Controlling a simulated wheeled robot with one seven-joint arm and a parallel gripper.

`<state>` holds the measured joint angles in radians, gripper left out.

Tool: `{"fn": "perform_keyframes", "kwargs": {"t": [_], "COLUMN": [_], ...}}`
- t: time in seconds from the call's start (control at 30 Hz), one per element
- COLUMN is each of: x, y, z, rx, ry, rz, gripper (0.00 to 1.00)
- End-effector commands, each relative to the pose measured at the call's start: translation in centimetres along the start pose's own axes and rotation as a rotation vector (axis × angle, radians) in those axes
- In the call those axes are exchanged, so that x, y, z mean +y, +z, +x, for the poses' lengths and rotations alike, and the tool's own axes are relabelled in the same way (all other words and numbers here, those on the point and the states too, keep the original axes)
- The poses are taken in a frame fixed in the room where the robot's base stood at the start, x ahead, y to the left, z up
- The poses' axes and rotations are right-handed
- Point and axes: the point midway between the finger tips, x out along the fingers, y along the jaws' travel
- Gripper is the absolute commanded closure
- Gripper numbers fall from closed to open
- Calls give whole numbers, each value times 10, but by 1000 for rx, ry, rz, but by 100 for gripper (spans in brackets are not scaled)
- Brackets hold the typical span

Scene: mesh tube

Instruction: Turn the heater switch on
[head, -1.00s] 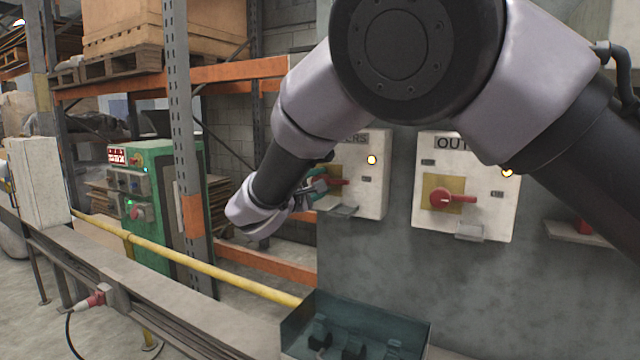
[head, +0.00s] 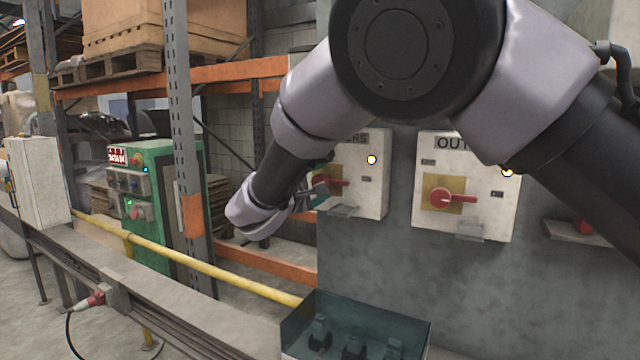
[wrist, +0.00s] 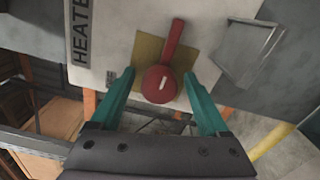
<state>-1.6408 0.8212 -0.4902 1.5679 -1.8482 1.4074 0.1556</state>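The heater switch is a red knob with a long handle (wrist: 160,84) on a yellow plate, on a white box lettered "HEATE…" (wrist: 102,62) in the wrist view. In the head view the heater box (head: 361,178) is partly hidden by my arm; its red handle (head: 335,182) points right, roughly level. My gripper (wrist: 160,77) is open, its teal fingers either side of the round knob with gaps showing. I cannot tell how near the fingertips are to the plate. In the head view my gripper (head: 318,190) is just left of the handle.
A similar white box lettered "OUT…" (head: 465,187) with its own red handle is to the right. Both boxes show a lit yellow lamp. A yellow rail (head: 200,263) and orange shelving (head: 235,70) are left.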

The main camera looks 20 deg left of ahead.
Motion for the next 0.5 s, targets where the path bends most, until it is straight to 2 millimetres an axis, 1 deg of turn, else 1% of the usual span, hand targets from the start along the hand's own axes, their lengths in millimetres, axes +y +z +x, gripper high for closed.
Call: {"fn": "perform_keyframes", "kwargs": {"t": [0.13,0.23,0.37,0.5], "x": [0,0,0,0], "y": [0,0,-1,-1], "z": [-3,-13,-37,-66], "rx": [1,1,3,4], "ry": [0,0,1,1], "rz": [0,0,1,0], "gripper": [21,21,21,21]}}
